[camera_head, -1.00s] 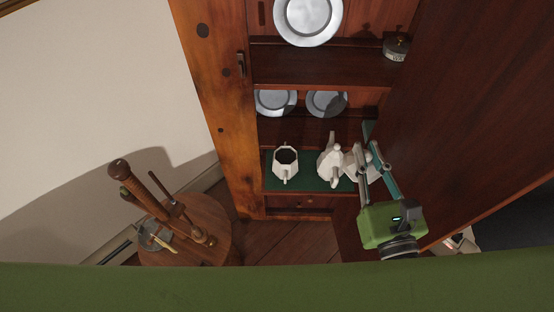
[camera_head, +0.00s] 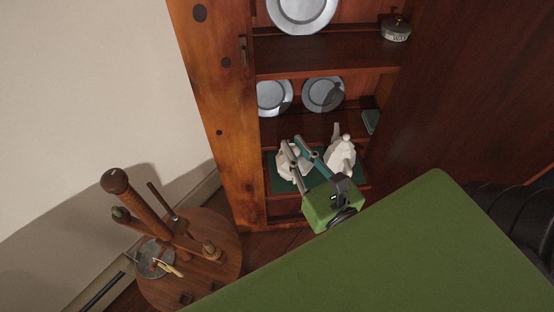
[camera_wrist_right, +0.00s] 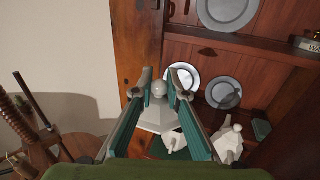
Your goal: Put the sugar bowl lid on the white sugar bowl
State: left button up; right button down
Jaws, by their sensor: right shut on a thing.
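My right gripper (camera_head: 291,145) is shut on the white sugar bowl lid (camera_wrist_right: 158,116), a faceted piece whose round knob sits between the fingers in the right wrist view. The white sugar bowl (camera_wrist_right: 177,141) shows partly beyond the lid's lower right edge there. In the head view the lid and bowl overlap behind the fingers, above the green mat (camera_head: 279,185). I cannot tell whether the lid touches the bowl. My left gripper is not in view.
A white teapot (camera_head: 341,160) stands just right of the gripper; it also shows in the right wrist view (camera_wrist_right: 229,142). Pewter plates (camera_head: 323,93) lean on the shelf above. The cabinet side post (camera_head: 222,120) is close on the left. A round wooden table (camera_head: 205,270) stands outside.

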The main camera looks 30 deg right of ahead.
aim_at(303, 159)
jog(key=shift+h, duration=0.3)
jog(key=d+f+b, duration=0.1)
jog(key=f, duration=0.1)
jog(key=f+b, duration=0.2)
jog(key=w+d+f+b, duration=0.1)
jog(key=f+b, duration=0.1)
jog(key=shift+d+f, duration=0.1)
jog(key=shift+d, duration=0.2)
jog(key=shift+d+f, duration=0.2)
jog(key=w+d+f, duration=0.1)
jog(key=w+f, duration=0.2)
jog(key=w, duration=0.1)
jog(key=w+d+f+b, duration=0.1)
jog(key=w+d+f, duration=0.1)
jog(key=w+f, duration=0.1)
jog(key=w+d+f, duration=0.2)
jog(key=w, duration=0.3)
jog(key=shift+d+f, duration=0.1)
jog(key=shift+f, duration=0.3)
jog(key=shift+w+f, duration=0.2)
jog(key=f, duration=0.1)
jog(key=f+b, duration=0.2)
jog(key=shift+w+d+f, duration=0.2)
jog(key=shift+w+d, duration=0.05)
jog(key=shift+w, duration=0.1)
jog(key=shift+f+b, duration=0.2)
jog(key=shift+b, duration=0.1)
jog(key=shift+f, duration=0.1)
